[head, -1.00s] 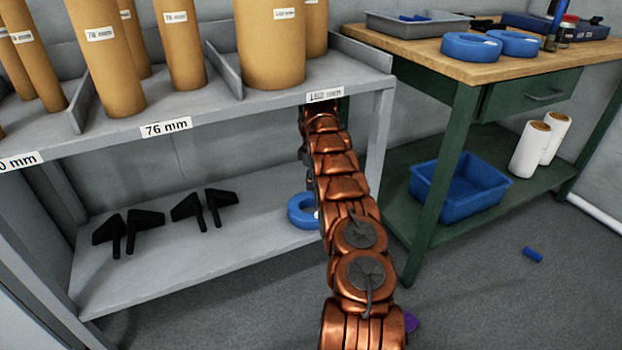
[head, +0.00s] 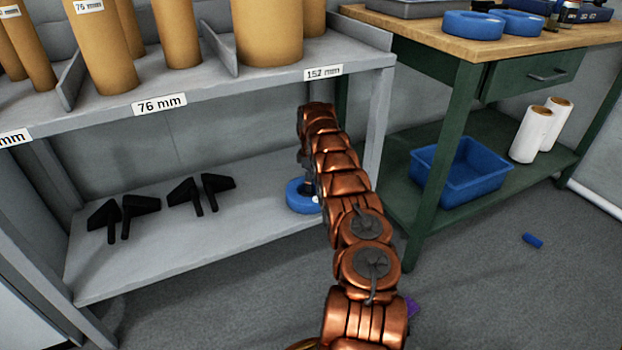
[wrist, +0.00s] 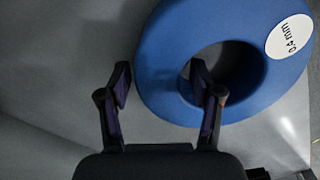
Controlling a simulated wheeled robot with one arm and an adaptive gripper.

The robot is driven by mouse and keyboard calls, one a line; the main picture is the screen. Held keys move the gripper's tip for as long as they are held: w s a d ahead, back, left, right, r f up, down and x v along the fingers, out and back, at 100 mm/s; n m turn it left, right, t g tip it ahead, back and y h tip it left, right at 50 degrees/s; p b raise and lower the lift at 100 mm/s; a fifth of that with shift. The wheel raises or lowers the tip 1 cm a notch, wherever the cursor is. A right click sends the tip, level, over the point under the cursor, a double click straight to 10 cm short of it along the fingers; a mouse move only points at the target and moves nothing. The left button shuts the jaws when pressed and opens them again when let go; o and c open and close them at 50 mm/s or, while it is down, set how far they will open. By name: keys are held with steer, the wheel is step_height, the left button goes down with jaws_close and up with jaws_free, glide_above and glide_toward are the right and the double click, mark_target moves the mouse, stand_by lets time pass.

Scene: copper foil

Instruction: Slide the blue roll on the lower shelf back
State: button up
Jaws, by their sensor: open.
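The blue roll (head: 300,195) lies flat on the lower shelf (head: 170,250), near the shelf's right end. In the wrist view the blue roll (wrist: 165,60) is a thick ring with a white "0.4 mm" label. My gripper (wrist: 160,78) is open over its near-left side. The left finger is just outside the ring, over grey shelf. The right finger is at the central hole, so the ring's wall lies between the fingers. I cannot tell whether either finger touches it. In the head view my gripper (head: 309,183) is small and partly hidden by my copper-coloured arm.
Black brackets (head: 125,212) stand left on the lower shelf, with clear shelf between them and the roll. The upper shelf (head: 230,85) with brown tubes is above. A shelf post (head: 378,130) is to the right. A green workbench (head: 440,190) holds a blue bin (head: 462,172).

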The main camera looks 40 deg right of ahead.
jaws_close()
stand_by(0.6)
